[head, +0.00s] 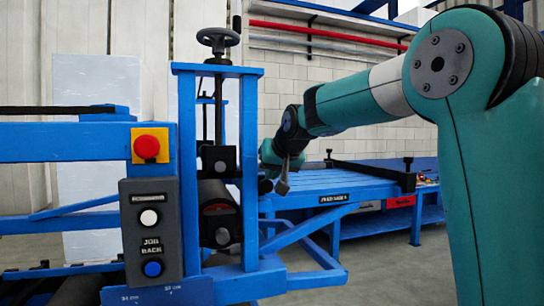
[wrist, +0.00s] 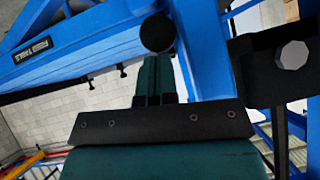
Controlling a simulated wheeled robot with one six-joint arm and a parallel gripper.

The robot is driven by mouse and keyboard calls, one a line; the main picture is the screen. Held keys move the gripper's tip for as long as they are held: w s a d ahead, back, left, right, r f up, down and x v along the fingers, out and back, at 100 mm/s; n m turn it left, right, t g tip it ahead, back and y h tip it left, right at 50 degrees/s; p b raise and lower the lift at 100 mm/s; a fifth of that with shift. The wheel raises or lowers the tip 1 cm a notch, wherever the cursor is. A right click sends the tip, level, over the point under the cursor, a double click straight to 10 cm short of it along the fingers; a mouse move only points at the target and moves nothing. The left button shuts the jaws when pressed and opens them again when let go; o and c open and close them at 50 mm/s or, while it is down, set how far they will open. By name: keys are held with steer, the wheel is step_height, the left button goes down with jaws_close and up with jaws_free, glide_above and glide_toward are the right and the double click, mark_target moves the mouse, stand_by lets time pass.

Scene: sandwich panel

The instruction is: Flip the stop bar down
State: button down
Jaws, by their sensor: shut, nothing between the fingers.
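A black bar (head: 370,173) with upright posts at its ends lies across the far part of the blue feed table (head: 310,184); it looks like the stop bar, but I cannot be sure. My gripper (head: 283,184) is beside the blue roller frame, near the table's left end. In the wrist view my gripper's two dark fingers (wrist: 155,72) are together and hold nothing. A round black knob (wrist: 157,33) shows just beyond the fingertips. I cannot tell whether they touch it, or what it belongs to.
The blue roller frame (head: 187,130) with a black handwheel (head: 218,38) stands left of my gripper. A control box (head: 151,230) and a red button (head: 147,146) are in front. In the wrist view, a black block with a hexagonal bolt (wrist: 292,55) is close on the right.

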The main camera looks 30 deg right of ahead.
steer(key=w+d+r+b+v, duration=0.1)
steer(key=v, duration=1.1)
steer(key=shift+a+r, duration=0.2)
steer(key=shift+r, duration=0.3)
steer(key=shift+w, duration=0.1)
